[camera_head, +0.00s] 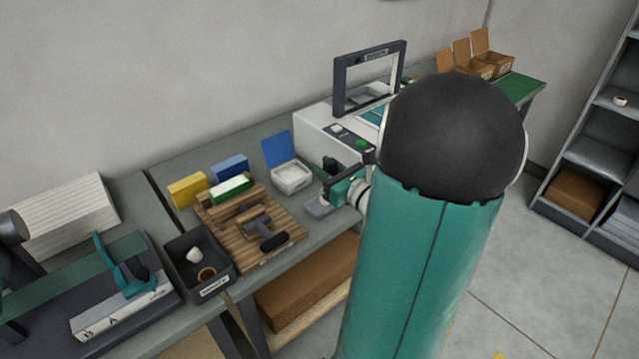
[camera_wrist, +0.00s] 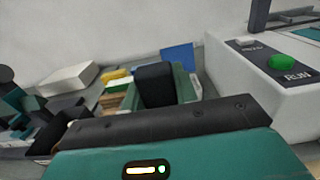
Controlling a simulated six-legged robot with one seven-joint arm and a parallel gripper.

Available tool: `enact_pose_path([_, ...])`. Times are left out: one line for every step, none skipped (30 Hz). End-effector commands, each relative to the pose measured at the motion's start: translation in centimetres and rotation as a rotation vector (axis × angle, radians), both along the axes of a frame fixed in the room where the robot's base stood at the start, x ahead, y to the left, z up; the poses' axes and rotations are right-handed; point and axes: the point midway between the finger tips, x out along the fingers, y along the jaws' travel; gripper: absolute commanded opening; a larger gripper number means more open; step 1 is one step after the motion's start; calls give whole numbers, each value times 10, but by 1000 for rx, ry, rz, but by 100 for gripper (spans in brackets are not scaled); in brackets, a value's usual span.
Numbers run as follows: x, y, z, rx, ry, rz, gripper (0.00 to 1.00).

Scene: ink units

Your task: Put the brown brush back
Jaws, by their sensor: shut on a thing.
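My gripper (camera_head: 334,183) is over the table's front part, to the right of the slatted wooden board. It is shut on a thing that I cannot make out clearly. In the wrist view a dark block (camera_wrist: 155,86) stands between teal parts at my gripper. I cannot tell whether it is a finger or the held thing. I cannot pick out a brown brush for sure in either view. The brown wooden board (camera_head: 221,228) carries a green and white block (camera_head: 231,189) and a dark tool with a black rounded end (camera_head: 273,242).
A black bin (camera_head: 214,285) with small items stands left of the board. A white container with a blue lid (camera_head: 292,177) is behind my gripper. A white machine (camera_head: 315,135) with a green button stands at the back. My arm hides the table's right part.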

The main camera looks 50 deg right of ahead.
Motion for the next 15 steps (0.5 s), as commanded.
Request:
enact_pose_path([9, -6, -6, 5, -1, 1, 6])
enact_pose_path([14, -10, -9, 4, 0, 2, 6])
enact_pose_path([21, -14, -12, 3, -1, 2, 6])
enact_pose_path([26, -18, -15, 4, 0, 0, 6])
enact_pose_path([30, -21, -19, 5, -1, -1, 6])
enact_pose_path([33, -23, -26, 5, 0, 0, 6])
enact_pose_path([36, -25, -30, 6, 1, 0, 6])
enact_pose_path([39, -27, -35, 6, 0, 0, 6])
enact_pose_path([43, -30, -41, 4, 1, -1, 6])
enact_pose_path([46, -32, -45, 6, 0, -2, 6])
enact_pose_path([49, -34, -49, 5, -1, -2, 6])
enact_pose_path([53, -36, -54, 4, 0, -3, 6])
enact_pose_path([55, -38, -58, 4, 0, -3, 6])
enact_pose_path([57, -39, -60, 4, 0, -3, 6])
enact_pose_path([59, -41, -63, 2, -1, -3, 6])
